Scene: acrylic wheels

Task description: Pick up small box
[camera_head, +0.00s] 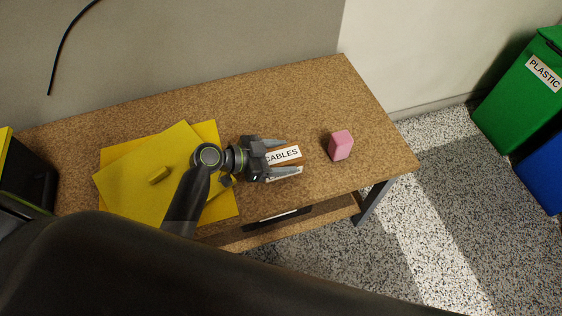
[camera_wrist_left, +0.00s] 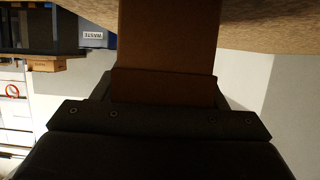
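A small brown box with a white CABLES label (camera_head: 283,155) is on the tabletop, right of the yellow sheets. My left gripper (camera_head: 290,157) is at it, with one finger on each side of the box. Whether both fingers press on it I cannot tell. In the left wrist view the brown box (camera_wrist_left: 168,45) fills the middle, straight in front of the gripper's dark body. The fingers hide part of the box in the head view. My right gripper is not in view.
A pink block (camera_head: 340,146) stands on the cork-coloured table (camera_head: 290,90) to the right. Yellow sheets (camera_head: 130,185) with a small yellow piece (camera_head: 158,175) lie left. A green PLASTIC bin (camera_head: 520,95) and a blue bin (camera_head: 540,170) stand far right. The table's back strip is clear.

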